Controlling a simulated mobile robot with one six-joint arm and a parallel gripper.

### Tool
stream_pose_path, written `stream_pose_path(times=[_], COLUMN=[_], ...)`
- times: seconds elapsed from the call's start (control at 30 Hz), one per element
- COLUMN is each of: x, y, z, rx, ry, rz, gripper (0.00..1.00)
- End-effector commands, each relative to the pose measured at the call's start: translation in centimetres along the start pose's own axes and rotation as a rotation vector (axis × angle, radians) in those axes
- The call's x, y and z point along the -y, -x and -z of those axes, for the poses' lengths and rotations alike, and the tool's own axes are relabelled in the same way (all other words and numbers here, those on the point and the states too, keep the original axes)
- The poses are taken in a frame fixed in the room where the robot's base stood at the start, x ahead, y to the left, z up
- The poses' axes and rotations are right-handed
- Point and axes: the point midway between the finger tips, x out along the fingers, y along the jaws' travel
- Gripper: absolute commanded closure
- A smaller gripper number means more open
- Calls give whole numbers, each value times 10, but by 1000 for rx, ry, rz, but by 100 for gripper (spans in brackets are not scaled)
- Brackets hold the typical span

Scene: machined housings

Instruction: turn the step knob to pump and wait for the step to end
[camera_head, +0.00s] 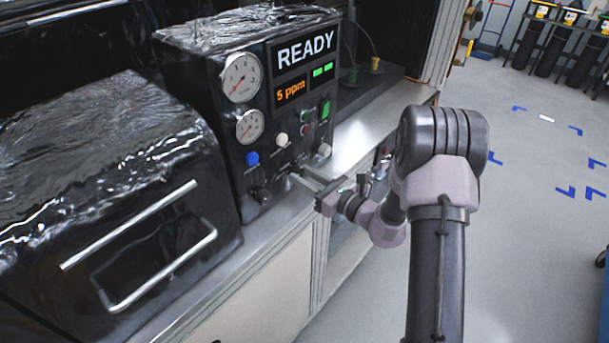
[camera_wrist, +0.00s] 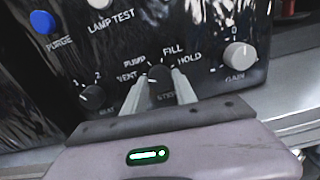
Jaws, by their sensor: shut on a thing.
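The step knob (camera_wrist: 159,76) is a small black knob low on the black control panel (camera_head: 285,165). Labels VENT, PUMP, FILL and HOLD run around it from left to right. My gripper (camera_head: 297,177) is at the lower part of the panel, and its two pale fingers are shut on the step knob's sides in the wrist view (camera_wrist: 160,80). The fingers hide much of the knob, and I cannot tell which label its pointer meets. In the head view the knob is too small and covered to read. The display (camera_head: 305,50) reads READY, with 5 ppm in orange below.
The gain knob (camera_wrist: 238,55) is right of the fingers, and another small black knob (camera_wrist: 92,96) is left. A blue purge button (camera_head: 252,158) and a white lamp test button (camera_head: 281,140) sit above. Two gauges are higher up. A foil-covered box with metal handles (camera_head: 130,240) stands at left.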

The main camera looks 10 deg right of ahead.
Motion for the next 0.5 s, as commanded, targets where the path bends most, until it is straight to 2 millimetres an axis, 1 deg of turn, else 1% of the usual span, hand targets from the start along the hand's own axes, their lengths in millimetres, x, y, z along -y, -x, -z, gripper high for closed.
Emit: stream_pose_path(times=[0.5], x=[0], y=[0], z=[-3], rx=[0], ry=[-406], rz=[0], gripper=[100])
